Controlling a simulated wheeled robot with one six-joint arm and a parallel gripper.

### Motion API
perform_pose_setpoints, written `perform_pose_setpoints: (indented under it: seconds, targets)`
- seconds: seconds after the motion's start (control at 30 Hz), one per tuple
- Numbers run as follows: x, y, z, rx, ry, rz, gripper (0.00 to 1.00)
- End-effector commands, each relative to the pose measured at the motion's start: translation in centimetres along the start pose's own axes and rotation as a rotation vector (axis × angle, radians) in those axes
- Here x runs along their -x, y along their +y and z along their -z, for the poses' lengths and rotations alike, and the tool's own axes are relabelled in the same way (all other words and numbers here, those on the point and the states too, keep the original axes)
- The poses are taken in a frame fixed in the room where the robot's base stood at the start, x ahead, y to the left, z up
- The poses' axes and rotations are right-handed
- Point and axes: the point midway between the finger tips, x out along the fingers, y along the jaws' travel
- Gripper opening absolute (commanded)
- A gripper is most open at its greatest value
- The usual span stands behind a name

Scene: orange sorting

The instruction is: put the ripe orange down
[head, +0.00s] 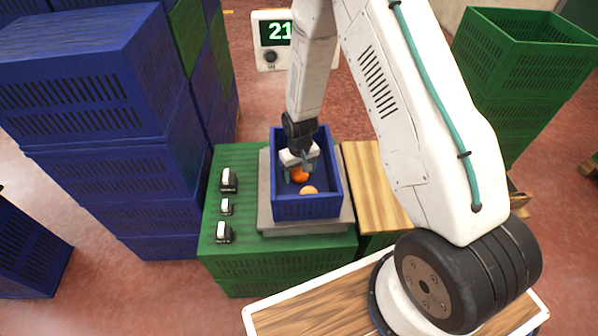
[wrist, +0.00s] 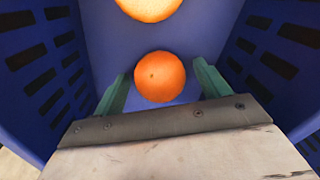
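The ripe orange (head: 300,176), deep orange in colour, is low inside the blue crate (head: 306,209) on the scale. In the wrist view it (wrist: 160,77) sits between the two green fingers of my gripper (wrist: 162,80), with narrow gaps on both sides. My gripper (head: 300,170) points down into the crate, its fingers open around the orange. A second, paler orange (head: 309,191) lies in the same crate, nearer the head camera; it also shows at the top edge of the wrist view (wrist: 148,6). Whether the ripe orange touches the crate floor is hard to tell.
The crate stands on a grey scale plate (head: 265,211) over green crates (head: 280,267). Crate walls surround my gripper closely. A display (head: 275,38) stands behind. Blue crates (head: 90,90) are stacked left, green crates (head: 525,60) right. A wooden board (head: 378,190) adjoins the scale.

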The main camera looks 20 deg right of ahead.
Motion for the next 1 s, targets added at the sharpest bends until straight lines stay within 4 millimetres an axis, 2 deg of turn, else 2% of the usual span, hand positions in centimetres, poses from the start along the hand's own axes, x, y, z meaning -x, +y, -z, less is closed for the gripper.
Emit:
perform_pose_setpoints:
  seconds: [0.17, 0.5, 0.7, 1.0]
  targets:
    - [1.1, 0.0, 0.1, 0.000, 0.002, 0.000, 0.75]
    - [8.1, 0.0, 0.1, 0.000, 0.004, 0.000, 0.75]
    - [11.2, 0.0, 0.1, 0.000, 0.002, 0.000, 0.75]
    - [12.8, 0.0, -0.1, -0.001, 0.002, 0.000, 0.75]
